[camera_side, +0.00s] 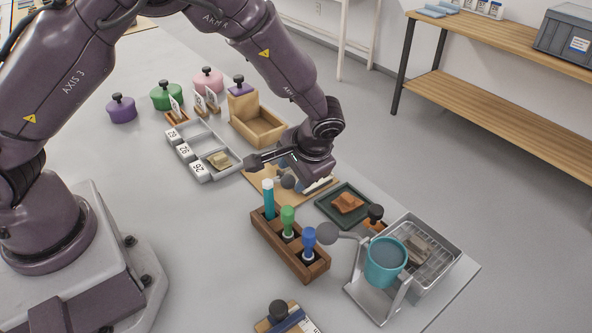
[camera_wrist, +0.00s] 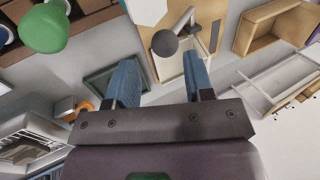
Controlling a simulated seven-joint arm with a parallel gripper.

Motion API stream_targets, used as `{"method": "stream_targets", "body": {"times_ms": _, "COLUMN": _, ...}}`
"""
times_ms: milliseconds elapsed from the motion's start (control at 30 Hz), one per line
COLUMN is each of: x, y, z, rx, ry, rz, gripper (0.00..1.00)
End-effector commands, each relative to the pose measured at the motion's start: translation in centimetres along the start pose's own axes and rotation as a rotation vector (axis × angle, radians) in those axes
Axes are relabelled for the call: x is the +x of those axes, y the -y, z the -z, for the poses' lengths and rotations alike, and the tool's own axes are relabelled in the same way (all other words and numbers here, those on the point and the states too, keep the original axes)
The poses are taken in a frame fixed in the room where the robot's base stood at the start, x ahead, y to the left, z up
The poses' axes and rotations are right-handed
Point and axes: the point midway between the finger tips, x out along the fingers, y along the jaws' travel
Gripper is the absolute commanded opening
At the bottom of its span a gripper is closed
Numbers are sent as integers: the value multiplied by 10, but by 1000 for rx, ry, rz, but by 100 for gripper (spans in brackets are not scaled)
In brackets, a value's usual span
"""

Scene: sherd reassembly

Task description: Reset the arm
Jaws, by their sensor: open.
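My gripper (camera_side: 316,182) is above the wooden board (camera_side: 262,187) near the middle of the table in the side view. In the wrist view its two blue-padded fingers (camera_wrist: 161,80) stand apart with nothing held between them. An orange-brown sherd (camera_side: 347,202) lies in a dark green tray (camera_side: 325,208) to the right of the gripper. A tan sherd (camera_side: 219,160) lies in a grey compartment tray (camera_side: 196,134) to the left. Greyish pieces (camera_side: 418,247) lie in a wire-bottomed metal tray (camera_side: 452,262). My wrist partly hides the board.
A wooden rack (camera_side: 281,247) holds upright teal, green and blue-handled tools. A teal pot (camera_side: 385,265) hangs in a metal stand at front right. A wooden box (camera_side: 262,127) and several knobbed lids or pots (camera_side: 166,97) stand at the back. The near-left table is clear.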

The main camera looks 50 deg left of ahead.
Motion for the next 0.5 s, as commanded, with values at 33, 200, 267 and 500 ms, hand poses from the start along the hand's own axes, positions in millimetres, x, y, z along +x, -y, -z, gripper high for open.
{"method": "stream_targets", "body": {"times_ms": 33, "x": -1, "y": 1, "z": 0, "rx": -2, "ry": -1, "rz": -4, "gripper": 48}}
{"method": "stream_targets", "body": {"times_ms": 200, "x": -28, "y": 17, "z": -5, "rx": -33, "ry": -9, "rz": -72, "gripper": 48}}
{"method": "stream_targets", "body": {"times_ms": 267, "x": -46, "y": 27, "z": -10, "rx": -49, "ry": -17, "rz": -119, "gripper": 48}}
{"method": "stream_targets", "body": {"times_ms": 500, "x": -123, "y": 78, "z": -48, "rx": -96, "ry": -97, "rz": -306, "gripper": 48}}
